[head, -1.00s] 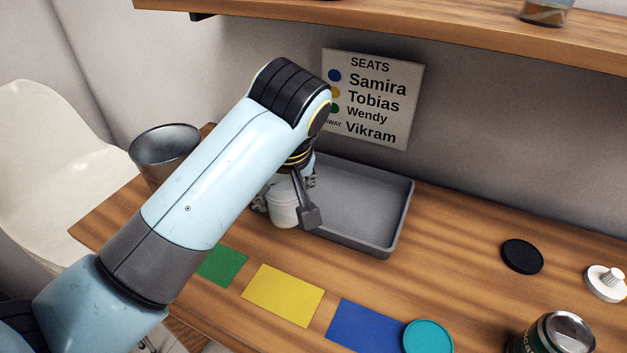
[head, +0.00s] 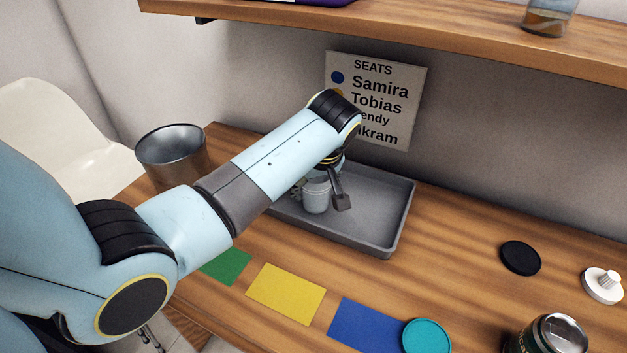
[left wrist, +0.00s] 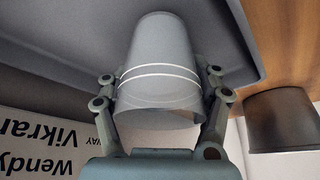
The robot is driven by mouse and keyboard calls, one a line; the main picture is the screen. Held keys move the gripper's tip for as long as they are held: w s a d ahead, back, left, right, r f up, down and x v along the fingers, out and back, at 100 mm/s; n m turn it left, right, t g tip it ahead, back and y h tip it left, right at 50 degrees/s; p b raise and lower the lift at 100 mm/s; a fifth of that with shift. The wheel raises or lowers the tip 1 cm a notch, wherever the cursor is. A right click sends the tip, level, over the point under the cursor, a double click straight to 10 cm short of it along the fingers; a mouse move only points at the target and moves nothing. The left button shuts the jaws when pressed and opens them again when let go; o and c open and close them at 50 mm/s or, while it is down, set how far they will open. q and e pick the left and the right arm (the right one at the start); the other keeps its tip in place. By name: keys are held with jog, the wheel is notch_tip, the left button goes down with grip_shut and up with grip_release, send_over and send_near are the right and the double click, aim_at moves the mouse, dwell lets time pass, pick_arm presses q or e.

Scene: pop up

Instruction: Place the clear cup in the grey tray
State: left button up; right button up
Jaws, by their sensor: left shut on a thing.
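The clear cup (head: 316,196) is held by my left gripper (head: 328,199) over the left part of the grey tray (head: 392,228) in the head view. In the left wrist view the cup (left wrist: 160,62) is translucent with two white bands, and the fingers of my left gripper (left wrist: 160,98) close on both its sides. The tray (left wrist: 70,25) shows behind it. I cannot tell whether the cup touches the tray floor. My right gripper is not in view.
A metal bucket (head: 172,154) stands left of the tray. Green (head: 227,266), yellow (head: 286,294) and blue (head: 369,327) mats lie in front. A teal disc (head: 427,336), a can (head: 552,335), a black disc (head: 520,258) and a white lid (head: 603,285) are at the right. A shelf (head: 430,40) hangs above.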

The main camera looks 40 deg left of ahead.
pick_arm(q)
jog(key=shift+f, duration=0.1)
jog(key=o, duration=1.3)
jog(key=shift+c, duration=0.2)
jog(key=v, duration=0.7)
jog(key=shift+r, duration=0.4)
